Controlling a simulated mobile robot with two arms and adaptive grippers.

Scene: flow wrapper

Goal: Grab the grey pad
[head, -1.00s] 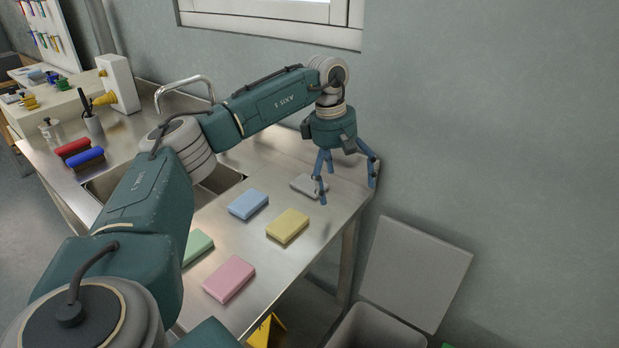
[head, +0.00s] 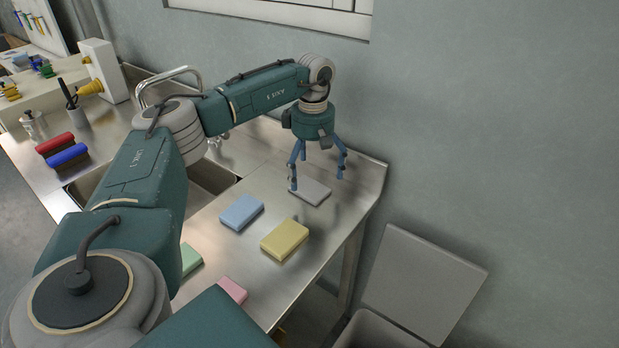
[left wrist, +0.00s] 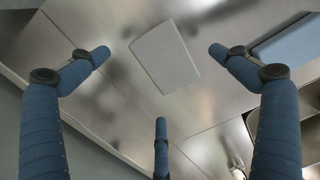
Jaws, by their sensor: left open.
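The grey pad (head: 310,191) lies flat on the steel counter near its back right corner. In the left wrist view the grey pad (left wrist: 165,57) shows between the spread fingers, a little beyond their tips. My left gripper (head: 316,184) is open and empty, pointing down just above the pad; its blue fingers also show in the left wrist view (left wrist: 160,75). I see no finger touching the pad for certain. My right gripper is not in view.
A blue pad (head: 241,211) and a yellow pad (head: 285,239) lie near the grey one. Green (head: 190,259) and pink (head: 232,289) pads are partly hidden by my arm. The sink (head: 207,178) is to the left, the wall behind. A grey bin with raised lid (head: 423,283) stands right of the counter.

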